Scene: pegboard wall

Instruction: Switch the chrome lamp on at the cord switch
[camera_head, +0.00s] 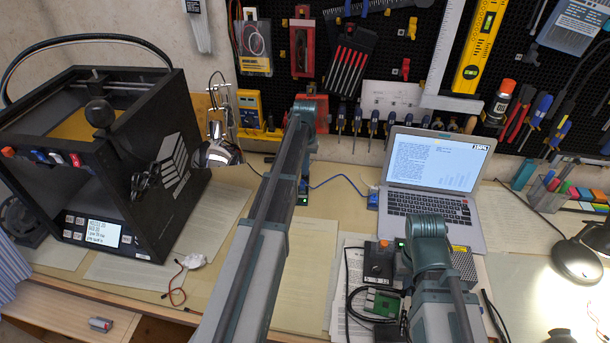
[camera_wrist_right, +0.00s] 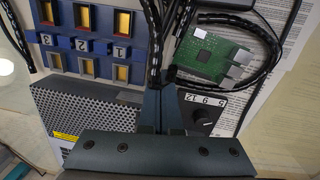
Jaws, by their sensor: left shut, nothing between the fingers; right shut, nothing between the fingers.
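The chrome lamp (camera_head: 218,154) stands right of the black printer, its shiny shade hanging from a thin arm. No bright pool of light shows under it. A thin cord runs right from near it and passes behind my left arm; I cannot make out its switch. My left gripper (camera_head: 303,190) is partly visible past my left forearm, pointing down, shut and empty; its tips are hard to see. My right gripper (camera_wrist_right: 160,90) is shut and empty, above the bench gear beside a black cable. In the head view my right forearm hides most of it.
The black printer (camera_head: 110,150) fills the left. An open laptop (camera_head: 432,190) stands behind my right arm. A green circuit board (camera_head: 382,303) lies left of it, and shows in the wrist view (camera_wrist_right: 222,52). A lit black lamp (camera_head: 578,262) stands far right. A blue cable (camera_head: 340,177) crosses the bench.

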